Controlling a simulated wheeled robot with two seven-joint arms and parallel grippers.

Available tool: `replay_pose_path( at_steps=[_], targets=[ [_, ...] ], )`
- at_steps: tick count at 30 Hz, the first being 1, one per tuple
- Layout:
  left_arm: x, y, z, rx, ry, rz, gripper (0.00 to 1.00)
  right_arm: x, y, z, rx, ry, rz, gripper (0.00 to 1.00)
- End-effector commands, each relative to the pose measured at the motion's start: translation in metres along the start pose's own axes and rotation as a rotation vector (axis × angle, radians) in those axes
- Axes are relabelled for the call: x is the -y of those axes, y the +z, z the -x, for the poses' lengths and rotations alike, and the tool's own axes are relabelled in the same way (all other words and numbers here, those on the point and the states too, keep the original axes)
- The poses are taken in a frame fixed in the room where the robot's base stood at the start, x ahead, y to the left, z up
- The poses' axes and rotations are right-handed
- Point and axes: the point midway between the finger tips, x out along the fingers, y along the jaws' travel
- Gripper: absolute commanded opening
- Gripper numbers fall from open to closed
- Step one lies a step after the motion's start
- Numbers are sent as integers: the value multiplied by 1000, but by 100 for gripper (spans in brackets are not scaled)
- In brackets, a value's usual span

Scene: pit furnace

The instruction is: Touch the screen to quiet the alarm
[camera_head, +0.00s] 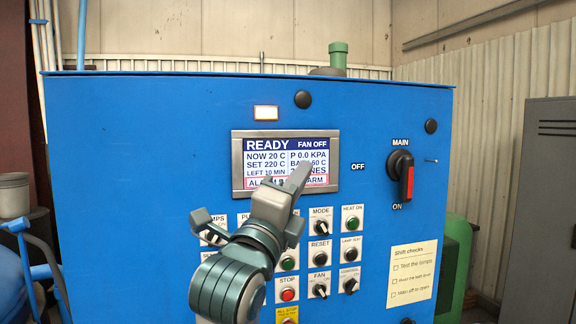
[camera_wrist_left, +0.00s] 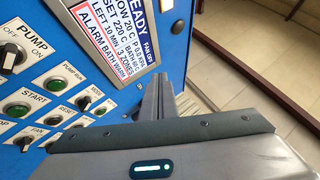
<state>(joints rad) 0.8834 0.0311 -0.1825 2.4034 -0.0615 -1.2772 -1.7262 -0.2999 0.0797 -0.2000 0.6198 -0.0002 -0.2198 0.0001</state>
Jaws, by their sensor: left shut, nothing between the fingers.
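The screen (camera_head: 265,145) is a grey-framed display on the blue panel. It reads READY, FAN OFF, with temperatures and a red-outlined alarm line along its bottom. In the left wrist view the screen (camera_wrist_left: 122,38) is at the top and the red line reads ALARM BATH WARM. My left gripper (camera_head: 302,168) is shut and empty, its fingertips in front of the screen's lower right, covering part of the text. My right gripper is out of view.
A black and red MAIN switch (camera_head: 402,178) sticks out at the right. A lit lamp (camera_head: 266,113) is above the screen. A paper checklist (camera_head: 411,273) hangs lower right.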

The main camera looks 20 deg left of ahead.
Motion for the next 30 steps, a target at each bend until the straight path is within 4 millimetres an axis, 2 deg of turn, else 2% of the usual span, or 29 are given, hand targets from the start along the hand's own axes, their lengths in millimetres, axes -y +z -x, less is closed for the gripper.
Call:
replay_pose_path(
  at_steps=[13, 18, 30],
  targets=[
    [-27, 25, -33, 2, 2, 2, 0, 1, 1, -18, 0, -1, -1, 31],
    [-34, 33, -46, 0, 2, -2, 0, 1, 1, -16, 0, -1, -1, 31],
    [-40, 39, -54, -1, 1, 2, 0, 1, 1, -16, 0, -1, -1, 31]
  ],
)
